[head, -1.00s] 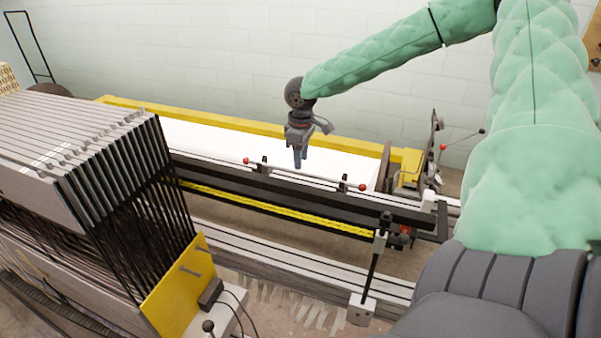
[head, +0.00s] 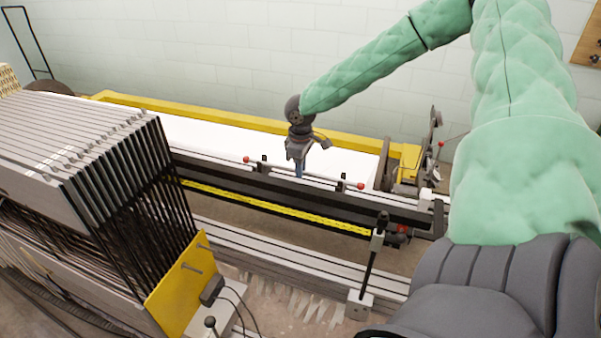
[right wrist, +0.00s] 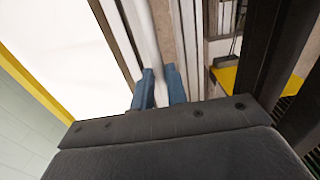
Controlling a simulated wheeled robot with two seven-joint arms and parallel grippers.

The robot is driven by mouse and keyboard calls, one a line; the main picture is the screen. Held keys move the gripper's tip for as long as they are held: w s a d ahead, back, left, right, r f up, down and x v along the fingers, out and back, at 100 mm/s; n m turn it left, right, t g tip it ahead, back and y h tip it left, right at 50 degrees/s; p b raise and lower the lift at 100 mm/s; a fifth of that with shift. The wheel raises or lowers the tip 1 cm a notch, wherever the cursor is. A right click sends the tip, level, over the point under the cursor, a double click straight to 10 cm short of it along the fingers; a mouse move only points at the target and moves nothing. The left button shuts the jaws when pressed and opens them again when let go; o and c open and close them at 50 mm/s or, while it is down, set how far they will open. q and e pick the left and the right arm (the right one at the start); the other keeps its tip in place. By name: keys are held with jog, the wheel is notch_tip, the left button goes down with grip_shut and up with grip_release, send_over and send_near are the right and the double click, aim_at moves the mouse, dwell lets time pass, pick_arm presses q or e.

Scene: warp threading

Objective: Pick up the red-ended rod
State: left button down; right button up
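The red-ended rod (head: 325,178) is thin and grey with a red ball at each end. It lies nearly level on two small dark holders along the loom's dark beam. My left gripper is out of view.
A block of upright frames (head: 85,140) stands at the left, with a yellow plate (head: 182,285) at its front. A yellow-edged white surface (head: 220,138) lies behind the rod. An upright post with a clamp (head: 368,265) stands at the front right.

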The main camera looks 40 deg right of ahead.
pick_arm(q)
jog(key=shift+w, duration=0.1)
pick_arm(e)
grip_shut()
